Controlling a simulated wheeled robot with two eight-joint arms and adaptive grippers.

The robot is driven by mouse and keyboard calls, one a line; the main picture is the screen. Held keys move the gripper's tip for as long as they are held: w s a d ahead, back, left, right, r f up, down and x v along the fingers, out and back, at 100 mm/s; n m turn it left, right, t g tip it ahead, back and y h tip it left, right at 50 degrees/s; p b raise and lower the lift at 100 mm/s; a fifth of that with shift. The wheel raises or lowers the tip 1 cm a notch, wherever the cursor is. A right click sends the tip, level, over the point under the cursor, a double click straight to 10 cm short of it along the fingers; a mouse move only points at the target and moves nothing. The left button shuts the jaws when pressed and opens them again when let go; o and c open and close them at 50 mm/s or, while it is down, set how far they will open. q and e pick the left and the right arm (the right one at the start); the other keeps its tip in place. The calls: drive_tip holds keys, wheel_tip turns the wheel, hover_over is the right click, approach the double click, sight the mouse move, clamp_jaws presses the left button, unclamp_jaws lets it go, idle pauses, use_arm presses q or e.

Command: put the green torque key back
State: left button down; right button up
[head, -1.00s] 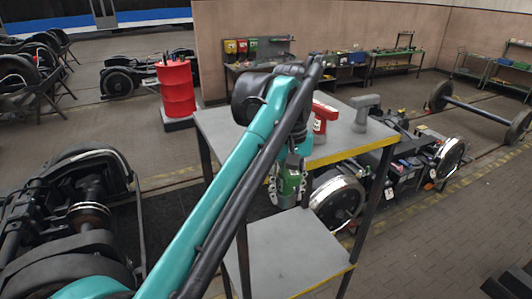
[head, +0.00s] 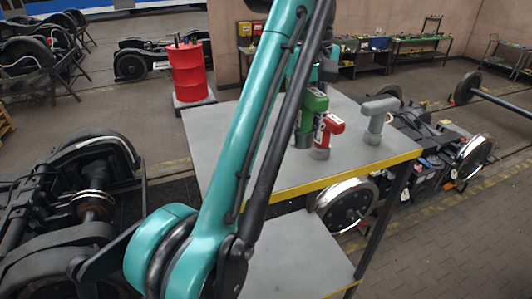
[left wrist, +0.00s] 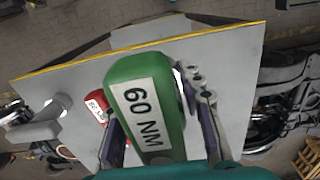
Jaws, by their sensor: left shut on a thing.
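My left gripper (left wrist: 160,128) is shut on the green torque key (left wrist: 148,95), whose label reads 60 NM. In the head view the green torque key (head: 313,103) is upright at the upper shelf of the grey stand, just left of the red key (head: 331,124). The stand's top (head: 235,135) has a yellow front edge. My arm hides most of the gripper there, and I cannot tell whether the key touches the top. The red key also shows in the left wrist view (left wrist: 96,106), close beside the gripper. My right gripper is not in view.
A grey key (head: 379,113) stands right of the red one. A lower shelf (head: 295,262) is below. A red drum (head: 189,72) stands behind left, a bogie (head: 85,205) lies left, and another bogie (head: 440,150) is at the right. The top's left part looks clear.

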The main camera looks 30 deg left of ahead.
use_arm(q)
drive_tip(key=a+f, duration=0.2)
drive_tip(key=a, duration=0.1)
drive_tip(key=a+f, duration=0.2)
drive_tip(key=a, duration=0.2)
drive_tip(key=a+f, duration=0.2)
drive_tip(key=a, duration=0.2)
drive_tip(key=shift+f, duration=0.1)
drive_tip(key=shift+s+f, duration=0.15)
drive_tip(key=shift+s, duration=0.05)
drive_tip(key=f, duration=0.1)
drive_tip(key=s+f, duration=0.1)
drive_tip(key=f, duration=0.1)
drive_tip(key=shift+w+f, duration=0.2)
drive_tip(key=shift+f, duration=0.1)
drive_tip(key=shift+w+f, duration=0.1)
drive_tip(key=shift+w, duration=0.1)
drive_tip(key=shift+s, duration=0.15)
drive_tip(key=c, duration=1)
unclamp_jaws()
drive_tip(key=shift+f, duration=0.1)
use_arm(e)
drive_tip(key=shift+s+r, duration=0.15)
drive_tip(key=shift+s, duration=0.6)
